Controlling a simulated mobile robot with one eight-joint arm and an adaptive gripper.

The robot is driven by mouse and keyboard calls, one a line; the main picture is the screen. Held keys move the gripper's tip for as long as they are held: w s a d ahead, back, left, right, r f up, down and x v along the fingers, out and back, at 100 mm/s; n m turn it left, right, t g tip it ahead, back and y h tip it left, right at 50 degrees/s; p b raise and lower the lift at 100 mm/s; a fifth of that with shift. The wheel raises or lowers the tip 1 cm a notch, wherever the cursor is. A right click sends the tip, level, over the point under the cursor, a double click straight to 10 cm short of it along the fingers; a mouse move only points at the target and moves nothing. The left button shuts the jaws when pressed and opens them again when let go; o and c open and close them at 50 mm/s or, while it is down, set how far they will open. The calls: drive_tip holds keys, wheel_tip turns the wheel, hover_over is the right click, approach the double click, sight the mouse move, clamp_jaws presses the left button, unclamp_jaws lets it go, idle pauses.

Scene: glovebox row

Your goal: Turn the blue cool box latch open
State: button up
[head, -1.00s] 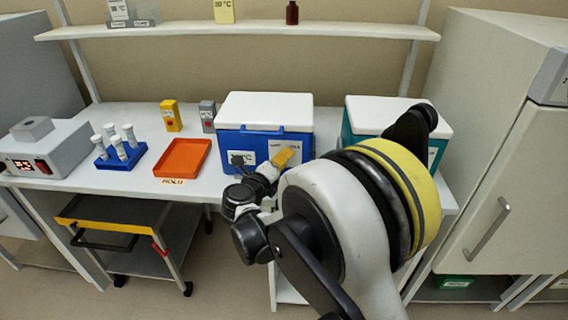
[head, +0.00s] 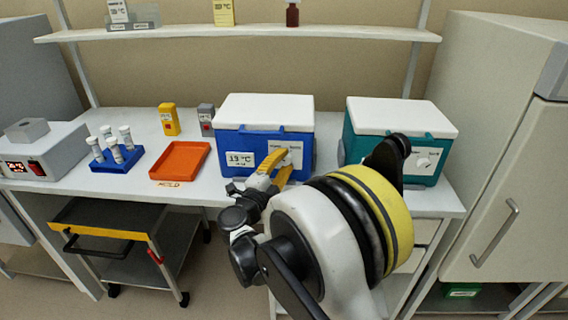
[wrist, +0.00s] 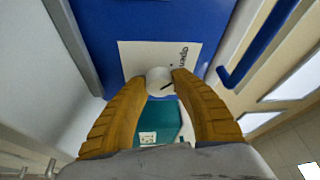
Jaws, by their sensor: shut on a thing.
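The blue cool box (head: 222,140) with a white lid stands on the bench, and its front fills the top of the wrist view (wrist: 100,25). Its latch is a round white knob (wrist: 158,80) with a dark pointer line, on a white plate (wrist: 135,55) marked "open". My gripper (head: 280,158) is at the front of the blue box, its yellow fingers shut on the latch knob. In the wrist view my gripper (wrist: 159,85) has a fingertip on each side of the knob. In the head view the fingers partly cover the knob.
A teal cool box (head: 360,148) with a similar knob stands to the right, behind my arm. An orange tray (head: 180,160), a blue tube rack (head: 118,160) and two small boxes, yellow (head: 169,120) and grey (head: 206,118), stand to the left. A trolley (head: 110,220) is below the bench.

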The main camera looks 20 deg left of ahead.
idle(0.4)
drive_tip(key=o, duration=1.2)
drive_tip(key=s+a+f, duration=0.1)
drive_tip(key=s, duration=1)
drive_tip(key=shift+s+a+f, duration=0.15)
drive_tip(key=shift+s+a, duration=0.2)
drive_tip(key=shift+s, duration=0.05)
